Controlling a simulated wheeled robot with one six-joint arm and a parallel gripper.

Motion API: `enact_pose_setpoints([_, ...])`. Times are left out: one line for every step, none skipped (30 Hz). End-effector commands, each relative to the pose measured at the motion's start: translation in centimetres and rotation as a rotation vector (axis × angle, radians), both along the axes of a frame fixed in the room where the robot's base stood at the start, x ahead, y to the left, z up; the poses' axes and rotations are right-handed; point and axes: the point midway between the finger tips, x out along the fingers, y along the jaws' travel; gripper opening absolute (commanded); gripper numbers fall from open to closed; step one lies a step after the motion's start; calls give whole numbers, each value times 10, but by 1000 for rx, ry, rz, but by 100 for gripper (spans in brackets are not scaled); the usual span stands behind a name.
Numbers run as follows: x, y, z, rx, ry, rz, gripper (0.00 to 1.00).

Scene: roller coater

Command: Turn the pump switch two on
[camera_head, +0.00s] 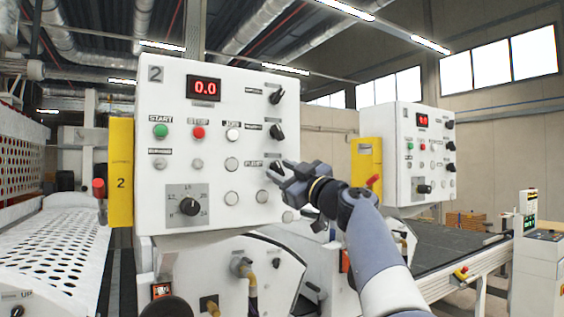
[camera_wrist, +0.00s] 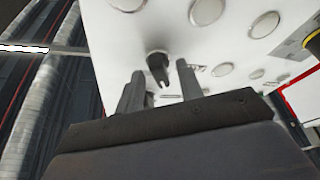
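The white control box (camera_head: 215,110) marked 2 faces me, with a red display reading 0.0. Three black rotary switches run down its right side: a top one (camera_head: 276,95), a middle one (camera_head: 277,131) and a low one beside a label that seems to read PUMP (camera_head: 253,163). My gripper (camera_head: 280,170) is at the low switch and partly hides it. In the wrist view a black knob (camera_wrist: 158,68) shows between the two fingers of my gripper (camera_wrist: 158,78). The fingers are open, with a visible gap on each side of the knob. Whether they reach around it is unclear.
Green start (camera_head: 160,131) and red stop (camera_head: 198,132) buttons, blank round buttons and a black dial (camera_head: 190,206) share the panel. A similar second box (camera_head: 412,150) stands behind to the right. A yellow post (camera_head: 121,170) with a red knob is at left.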

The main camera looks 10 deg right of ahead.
Motion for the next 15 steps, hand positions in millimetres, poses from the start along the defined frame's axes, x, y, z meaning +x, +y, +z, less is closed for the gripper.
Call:
enact_pose_setpoints([3, 1, 2, 1, 0, 0, 35])
enact_pose_setpoints([3, 2, 2, 1, 1, 0, 35])
enact_pose_setpoints([4, 2, 2, 0, 1, 0, 35])
enact_pose_setpoints([5, 2, 2, 0, 1, -1, 35])
enact_pose_setpoints([5, 2, 1, 0, 1, -1, 35])
enact_pose_setpoints([5, 3, 1, 0, 1, -1, 35])
enact_pose_setpoints([5, 3, 1, 0, 1, -1, 35])
enact_pose_setpoints([5, 3, 1, 0, 1, -1, 35])
enact_pose_setpoints([5, 2, 1, 0, 1, -1, 35])
enact_pose_setpoints([5, 3, 1, 0, 1, -1, 35])
enact_pose_setpoints([5, 3, 1, 0, 1, -1, 35])
enact_pose_setpoints([5, 3, 1, 0, 1, -1, 35])
enact_pose_setpoints([5, 2, 1, 0, 1, -1, 32])
enact_pose_setpoints([5, 3, 1, 0, 1, -1, 30])
enact_pose_setpoints([5, 3, 1, 0, 1, -1, 26])
